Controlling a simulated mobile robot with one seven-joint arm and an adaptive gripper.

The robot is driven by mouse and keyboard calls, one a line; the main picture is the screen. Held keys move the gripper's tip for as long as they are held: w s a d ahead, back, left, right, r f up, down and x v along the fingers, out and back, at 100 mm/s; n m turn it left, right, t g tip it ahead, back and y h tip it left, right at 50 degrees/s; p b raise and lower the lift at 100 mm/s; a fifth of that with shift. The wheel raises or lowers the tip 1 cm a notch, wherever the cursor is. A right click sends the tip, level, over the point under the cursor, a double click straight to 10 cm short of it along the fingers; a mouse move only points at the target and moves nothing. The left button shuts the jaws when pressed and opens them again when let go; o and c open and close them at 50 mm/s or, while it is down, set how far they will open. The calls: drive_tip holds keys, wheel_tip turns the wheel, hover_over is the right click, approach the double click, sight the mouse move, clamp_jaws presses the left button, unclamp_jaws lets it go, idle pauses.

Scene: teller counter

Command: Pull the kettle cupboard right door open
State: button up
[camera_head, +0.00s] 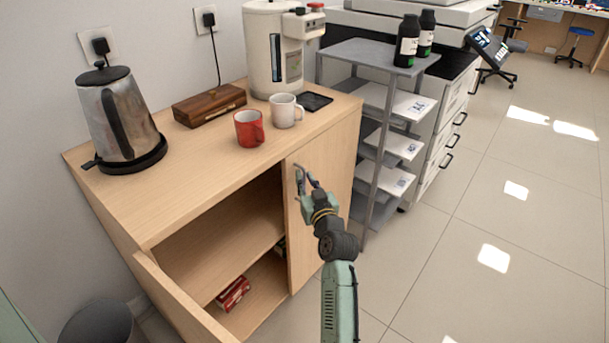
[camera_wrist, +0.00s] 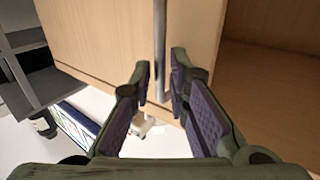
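The cupboard (camera_head: 120,215) is light wood with the kettle (camera_head: 122,122) on its top. Its right door (camera_head: 335,165) looks closed, a plain wood panel. It also fills the top middle of the wrist view (camera_wrist: 100,35). A vertical metal bar handle (camera_wrist: 160,45) is near the door's edge beside the open interior. My gripper (camera_head: 307,177) is in front of this door near its upper inner edge. In the wrist view my gripper (camera_wrist: 161,72) is open, with the handle between its fingers and visible gaps on both sides. The left door (camera_head: 180,300) stands open.
A red box (camera_head: 233,293) lies inside the cupboard. A red mug (camera_head: 249,128), a white mug (camera_head: 285,110) and a wooden box (camera_head: 209,105) stand on top. A grey shelf rack (camera_head: 375,55) with bottles is close on the right. Floor is clear at the front right.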

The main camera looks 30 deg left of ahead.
drive_tip(key=shift+w+a, duration=0.45)
drive_tip(key=shift+a, duration=0.05)
drive_tip(key=shift+c, duration=0.6)
clamp_jaws()
